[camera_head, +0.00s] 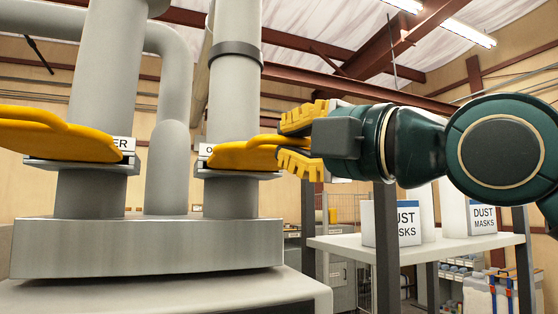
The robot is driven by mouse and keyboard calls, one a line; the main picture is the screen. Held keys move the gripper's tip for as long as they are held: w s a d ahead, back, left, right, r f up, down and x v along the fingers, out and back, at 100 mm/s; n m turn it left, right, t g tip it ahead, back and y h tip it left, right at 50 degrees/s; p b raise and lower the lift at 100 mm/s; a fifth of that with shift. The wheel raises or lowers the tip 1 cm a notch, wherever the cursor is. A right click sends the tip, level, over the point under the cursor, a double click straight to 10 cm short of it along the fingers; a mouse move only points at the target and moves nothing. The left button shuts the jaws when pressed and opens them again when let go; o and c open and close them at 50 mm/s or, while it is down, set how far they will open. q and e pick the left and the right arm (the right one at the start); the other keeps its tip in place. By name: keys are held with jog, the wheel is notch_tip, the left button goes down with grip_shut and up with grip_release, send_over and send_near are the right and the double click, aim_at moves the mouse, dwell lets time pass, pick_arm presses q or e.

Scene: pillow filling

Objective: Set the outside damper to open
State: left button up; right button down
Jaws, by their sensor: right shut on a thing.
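A yellow damper handle (238,153) sticks out to the right from a slot in the right-hand grey duct. The label (207,149) above that slot shows only an "O"; the handle hides the rest. My right gripper (284,143) comes in from the right, its yellow fingers above and below the handle's right end, shut on it. My left gripper is not in view.
Both ducts rise from a round grey base (150,248). At the right, boxes marked "DUST MASKS" (407,222) stand on a white shelf (345,245) with dark posts, below my right arm. Behind the shelf is a cluttered storage area.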

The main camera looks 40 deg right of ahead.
jog(key=shift+s+a, duration=0.25)
jog(key=shift+s, duration=0.4)
jog(key=c, duration=1)
grip_release()
jog(key=shift+a, duration=0.1)
jog(key=v, duration=1.2)
